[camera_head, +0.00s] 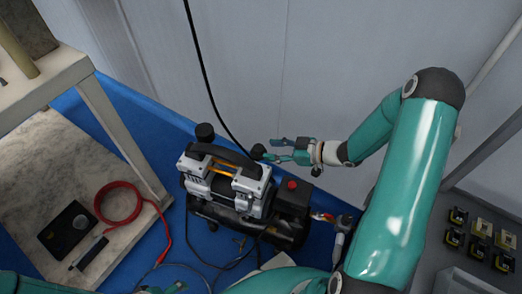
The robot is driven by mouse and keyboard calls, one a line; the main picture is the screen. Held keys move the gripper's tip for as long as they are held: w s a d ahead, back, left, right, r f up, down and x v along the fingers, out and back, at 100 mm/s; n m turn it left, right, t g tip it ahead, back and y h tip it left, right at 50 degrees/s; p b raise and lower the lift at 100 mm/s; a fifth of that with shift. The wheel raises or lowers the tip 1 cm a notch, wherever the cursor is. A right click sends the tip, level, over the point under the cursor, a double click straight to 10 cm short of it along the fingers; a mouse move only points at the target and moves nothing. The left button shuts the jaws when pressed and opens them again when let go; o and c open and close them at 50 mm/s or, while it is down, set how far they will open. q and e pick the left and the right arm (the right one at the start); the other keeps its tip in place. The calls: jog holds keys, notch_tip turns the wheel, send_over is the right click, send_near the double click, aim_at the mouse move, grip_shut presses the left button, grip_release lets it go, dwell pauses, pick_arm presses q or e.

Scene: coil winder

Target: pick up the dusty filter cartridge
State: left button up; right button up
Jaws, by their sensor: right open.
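A black and silver air compressor (235,190) stands on the blue floor. A black knob-like cylinder (205,132) stands up at its upper left. A smaller black round part (258,152) shows at its upper right end. I cannot tell whether either is the dusty filter cartridge, and no dust shows at this size. My right gripper (269,149) reaches in from the right, its fingers open and pointing left. Its tips are close to the smaller round part; contact cannot be told. A teal piece (172,288) at the bottom edge may be my left gripper, mostly cut off.
A beige bench (92,100) with a lower shelf stands at left, holding a red cable coil (118,203) and a black box (68,229). A black cable (201,70) hangs down the grey wall. Several yellow-black parts (480,229) sit at right.

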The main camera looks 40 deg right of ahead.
aim_at(261, 148)
jog(key=shift+r+b+x, duration=0.15)
jog(key=shift+b+x, duration=0.45)
jog(key=shift+x, duration=0.8)
jog(key=shift+r+b+x, duration=0.15)
jog(key=shift+b+x, duration=0.45)
jog(key=shift+x, duration=0.75)
jog(key=shift+w+a, duration=0.1)
jog(key=c, duration=0.6)
